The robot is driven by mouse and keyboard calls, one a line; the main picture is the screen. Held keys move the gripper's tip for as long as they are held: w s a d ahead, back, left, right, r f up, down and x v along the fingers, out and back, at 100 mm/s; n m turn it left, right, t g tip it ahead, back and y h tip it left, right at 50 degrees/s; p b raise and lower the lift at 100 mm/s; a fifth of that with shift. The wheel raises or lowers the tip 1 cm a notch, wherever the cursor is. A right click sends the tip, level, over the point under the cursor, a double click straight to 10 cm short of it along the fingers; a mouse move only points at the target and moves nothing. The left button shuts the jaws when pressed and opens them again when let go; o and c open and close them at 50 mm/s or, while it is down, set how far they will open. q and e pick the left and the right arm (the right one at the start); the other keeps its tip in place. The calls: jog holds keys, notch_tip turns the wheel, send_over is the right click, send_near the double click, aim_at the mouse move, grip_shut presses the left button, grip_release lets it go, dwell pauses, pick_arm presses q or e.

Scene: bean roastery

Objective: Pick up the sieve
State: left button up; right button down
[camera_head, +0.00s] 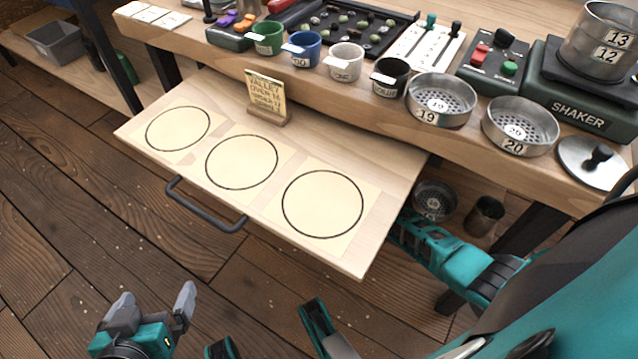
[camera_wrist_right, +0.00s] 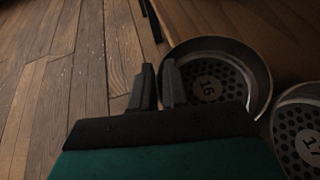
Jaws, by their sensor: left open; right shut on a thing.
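A round metal sieve marked 16 (camera_wrist_right: 235,62), with a perforated bottom, shows in the right wrist view. My right gripper (camera_wrist_right: 160,84) is shut on its left rim, one finger on each side of the wall. In the head view my right arm reaches under the pulled-out board, which hides the fingertips. A second sieve marked 17 (camera_wrist_right: 303,135) sits beside it at the right edge of the wrist view. My left gripper (camera_head: 152,308) is open and empty over the floor, far from the sieves.
The pale pull-out board (camera_head: 240,206) with drawn circles juts out above my right gripper. Sieves 19 (camera_head: 441,112) and 20 (camera_head: 519,140) stand on the bench. Below, a sieve (camera_head: 436,213) and a dark metal cup (camera_head: 484,214) stand near my right arm. The left floor is clear.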

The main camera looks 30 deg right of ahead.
pick_arm(q)
jog(key=shift+w, duration=0.1)
pick_arm(e)
jog(key=c, duration=1.1)
grip_release()
jog(key=shift+w, duration=0.1)
pick_arm(q)
jog(key=shift+r, duration=0.1)
pick_arm(e)
jog(key=shift+s+d+r, duration=0.15)
jog(key=shift+s+r, duration=0.05)
jog(key=shift+s, duration=0.15)
pick_arm(q)
jog(key=p, duration=0.1)
jog(key=a+r+p, duration=0.1)
jog(key=p, duration=0.1)
jog(key=shift+s+y, duration=0.25)
jog(key=shift+y, duration=0.05)
pick_arm(e)
jog(key=v, duration=1.1)
jog(key=shift+s, duration=0.15)
